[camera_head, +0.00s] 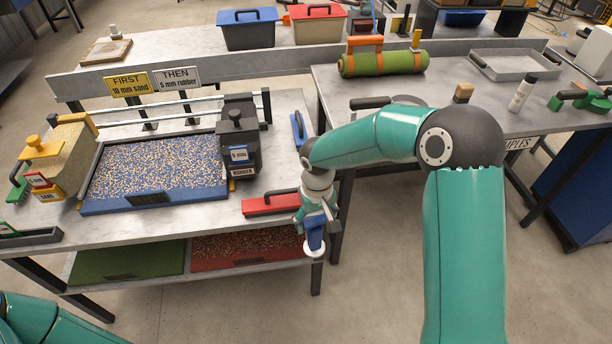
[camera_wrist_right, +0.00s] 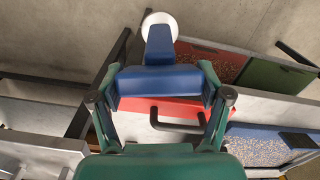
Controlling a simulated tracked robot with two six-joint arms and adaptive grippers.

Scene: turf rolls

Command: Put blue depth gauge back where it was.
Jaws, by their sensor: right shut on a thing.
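The blue depth gauge (camera_head: 314,236) has a blue body and a round white foot at its lower end. My right gripper (camera_head: 315,214) is shut on it and holds it near the right end of the left bench (camera_head: 190,222), above the floor side. In the right wrist view, the gauge (camera_wrist_right: 160,80) sits between the fingertips (camera_wrist_right: 160,88), with its white foot pointing away from the gripper. My left gripper is out of view. The spot the gauge came from cannot be told from these frames.
A red block with a black handle (camera_head: 270,204) lies at the bench's right front, close to my right gripper. A blue item (camera_head: 298,128) lies behind it. A blue-edged tray of granules (camera_head: 155,207) and a dark hopper (camera_head: 238,140) stand to the left.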

